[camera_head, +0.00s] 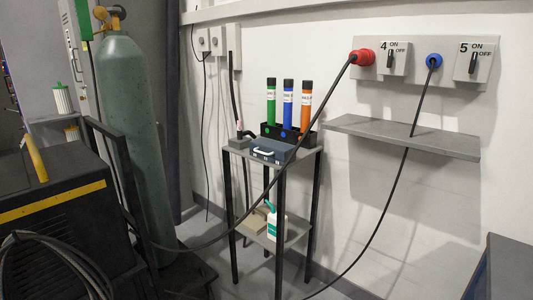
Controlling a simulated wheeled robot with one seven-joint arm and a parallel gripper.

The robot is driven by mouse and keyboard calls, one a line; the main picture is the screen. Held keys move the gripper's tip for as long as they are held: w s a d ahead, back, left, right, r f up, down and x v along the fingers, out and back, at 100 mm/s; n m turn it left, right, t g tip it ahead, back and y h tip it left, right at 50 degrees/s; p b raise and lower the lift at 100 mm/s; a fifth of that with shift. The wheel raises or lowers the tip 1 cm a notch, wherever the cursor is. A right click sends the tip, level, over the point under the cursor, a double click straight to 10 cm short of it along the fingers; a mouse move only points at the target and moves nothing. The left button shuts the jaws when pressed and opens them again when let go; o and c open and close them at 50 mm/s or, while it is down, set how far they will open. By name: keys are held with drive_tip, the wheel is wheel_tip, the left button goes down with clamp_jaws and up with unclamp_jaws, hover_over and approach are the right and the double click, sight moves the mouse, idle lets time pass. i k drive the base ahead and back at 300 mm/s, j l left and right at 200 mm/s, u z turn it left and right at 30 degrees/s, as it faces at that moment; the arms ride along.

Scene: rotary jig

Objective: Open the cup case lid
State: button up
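A small blue-grey case (272,150) with a pale handle on its front lies on top of a narrow black-legged stand (312,149) by the wall. It looks like the cup case, and its lid appears to be down. The case is small in this view, so its latch details cannot be made out. My gripper is not in view.
Green (271,104), blue (288,104) and orange (306,105) tubes stand in a black rack behind the case. A black cable from the red plug (362,57) passes across the stand. A gas cylinder (130,140) stands left; a wall shelf (405,137) juts out right.

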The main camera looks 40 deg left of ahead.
sight(281, 151)
drive_tip(key=i+j, duration=0.1)
drive_tip(key=j, duration=0.3)
drive_tip(key=i+j, duration=0.15)
drive_tip(key=j, duration=0.25)
drive_tip(key=i+j, duration=0.1)
drive_tip(key=j, duration=0.35)
drive_tip(key=i+j, duration=0.15)
drive_tip(key=j, duration=0.25)
drive_tip(key=i+j, duration=0.1)
drive_tip(key=j, duration=0.3)
drive_tip(key=i+j, duration=0.15)
drive_tip(key=j, duration=0.25)
drive_tip(key=i+j, duration=0.1)
drive_tip(key=j, duration=0.3)
drive_tip(key=u, duration=0.05)
